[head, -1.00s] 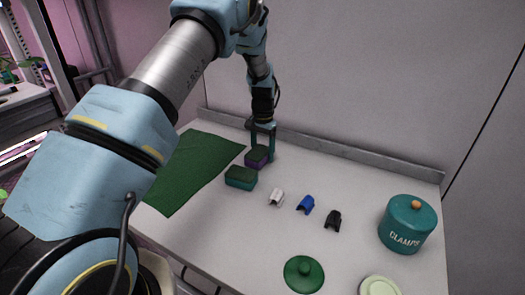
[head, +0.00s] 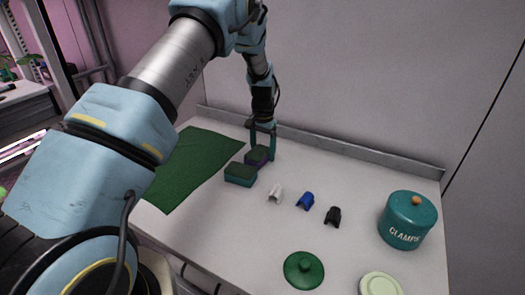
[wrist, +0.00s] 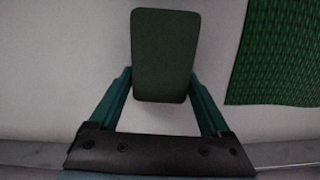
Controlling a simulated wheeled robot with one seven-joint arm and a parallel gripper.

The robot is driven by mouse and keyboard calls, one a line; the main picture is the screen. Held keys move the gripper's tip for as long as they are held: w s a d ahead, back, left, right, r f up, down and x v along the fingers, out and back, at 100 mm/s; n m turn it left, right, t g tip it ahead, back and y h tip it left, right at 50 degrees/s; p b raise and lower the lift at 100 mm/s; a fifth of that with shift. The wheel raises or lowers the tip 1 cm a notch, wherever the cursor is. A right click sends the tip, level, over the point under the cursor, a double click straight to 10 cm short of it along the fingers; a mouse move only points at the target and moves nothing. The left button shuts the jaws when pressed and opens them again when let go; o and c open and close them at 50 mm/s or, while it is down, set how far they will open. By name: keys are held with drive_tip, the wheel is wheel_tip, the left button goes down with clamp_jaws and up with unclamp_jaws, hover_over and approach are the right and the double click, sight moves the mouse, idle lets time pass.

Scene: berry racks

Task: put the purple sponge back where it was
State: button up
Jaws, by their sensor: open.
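The purple sponge (head: 256,157) has a dark green top and lies on the white table near the back wall. My gripper (head: 262,150) points down at it, with its teal fingers around the sponge. In the wrist view a green-topped sponge (wrist: 165,50) lies between the two spread fingers of my gripper (wrist: 162,76), with small gaps visible; its sides are hidden there. The fingers are open. A teal sponge (head: 239,178) with a green top sits just in front of the purple one, close to it.
A green mat (head: 190,165) lies to the left. White (head: 275,195), blue (head: 305,201) and black (head: 333,217) clamps lie right of the sponges. A teal CLAMPS canister (head: 407,222), a green lid (head: 304,271) and a pale lid (head: 380,287) stand further right and front.

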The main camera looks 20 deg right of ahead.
sight(262, 147)
drive_tip(key=shift+w+a+f, duration=0.15)
drive_tip(key=shift+a+f, duration=0.05)
drive_tip(key=shift+f, duration=0.05)
wheel_tip(262, 147, up, 14)
drive_tip(key=b, duration=0.3)
drive_tip(key=shift+w+d+f, duration=0.2)
drive_tip(key=shift+w+f, duration=0.05)
drive_tip(key=shift+w, duration=0.05)
drive_tip(key=s+a+r+n, duration=0.1)
drive_tip(key=a+n, duration=0.2)
drive_tip(key=a, duration=0.7)
drive_tip(key=s+a+r+n, duration=0.1)
drive_tip(key=a+r+n, duration=0.1)
drive_tip(key=a, duration=0.9)
drive_tip(key=s+a+f+n+t, duration=0.1)
drive_tip(key=s+a+n, duration=0.4)
drive_tip(key=s+a, duration=1)
drive_tip(key=shift+a+f+t+h, duration=0.3)
drive_tip(key=shift+a+t, duration=0.2)
drive_tip(key=shift+t, duration=0.1)
